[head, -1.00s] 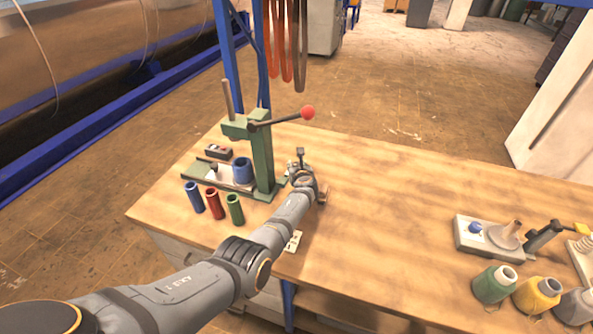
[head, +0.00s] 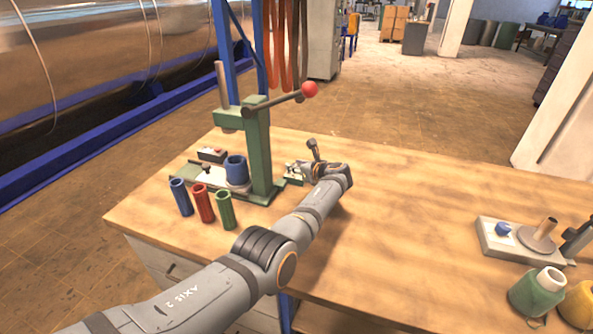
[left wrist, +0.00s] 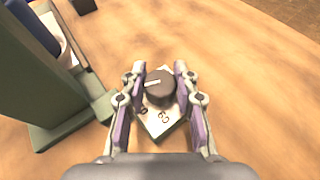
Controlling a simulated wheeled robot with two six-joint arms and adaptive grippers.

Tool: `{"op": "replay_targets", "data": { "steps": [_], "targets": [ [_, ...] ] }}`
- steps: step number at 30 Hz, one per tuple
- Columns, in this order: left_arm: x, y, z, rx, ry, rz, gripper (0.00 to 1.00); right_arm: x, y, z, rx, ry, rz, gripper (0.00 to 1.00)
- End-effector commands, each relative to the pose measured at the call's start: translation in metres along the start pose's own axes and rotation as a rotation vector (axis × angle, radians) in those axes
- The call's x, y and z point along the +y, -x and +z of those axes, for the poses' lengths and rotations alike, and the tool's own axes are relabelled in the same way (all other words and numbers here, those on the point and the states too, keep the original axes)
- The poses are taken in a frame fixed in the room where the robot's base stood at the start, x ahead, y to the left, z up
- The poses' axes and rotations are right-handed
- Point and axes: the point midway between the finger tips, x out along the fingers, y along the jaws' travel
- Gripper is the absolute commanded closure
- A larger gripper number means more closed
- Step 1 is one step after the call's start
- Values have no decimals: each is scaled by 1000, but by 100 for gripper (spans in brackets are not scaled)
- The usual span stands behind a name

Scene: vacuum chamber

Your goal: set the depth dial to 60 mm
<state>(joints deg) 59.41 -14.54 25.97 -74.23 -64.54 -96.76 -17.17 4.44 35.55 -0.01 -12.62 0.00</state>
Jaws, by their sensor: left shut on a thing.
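The depth dial (left wrist: 161,88) is a dark round knob with a white pointer line, on a pale green-edged plate (left wrist: 158,125) in the left wrist view. The pointer line is turned toward the picture's left. The number 60 shows on the plate below the knob; another mark left of it is partly hidden. My left gripper (left wrist: 160,78) is shut on the knob, one finger on each side. In the head view my left gripper (head: 310,172) is beside the foot of the green press (head: 259,155) and mostly hides the dial. My right gripper is in neither view.
Blue (head: 181,197), red (head: 204,203) and green (head: 226,209) tubes stand in front of the press. A lever with a red ball (head: 310,89) sticks out above. A winding device (head: 500,240) and thread spools (head: 537,292) are at right. The wooden tabletop (head: 415,205) between is clear.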

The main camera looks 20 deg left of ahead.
Motion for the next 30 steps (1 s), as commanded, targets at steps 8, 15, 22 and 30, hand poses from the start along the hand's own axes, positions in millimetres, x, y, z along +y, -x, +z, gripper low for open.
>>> {"op": "replay_targets", "data": {
  "steps": [8, 15, 22, 30],
  "targets": [
    [0, 0, -1, 2, -1, -1, 69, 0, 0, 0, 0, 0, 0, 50],
    [0, 0, 0, 1, -1, -1, 46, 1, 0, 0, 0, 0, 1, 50],
    [0, 0, 1, 0, 0, -1, 46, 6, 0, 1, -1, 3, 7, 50],
    [-1, 17, 41, -1, 5, -3, 46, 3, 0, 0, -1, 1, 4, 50]
  ]
}}
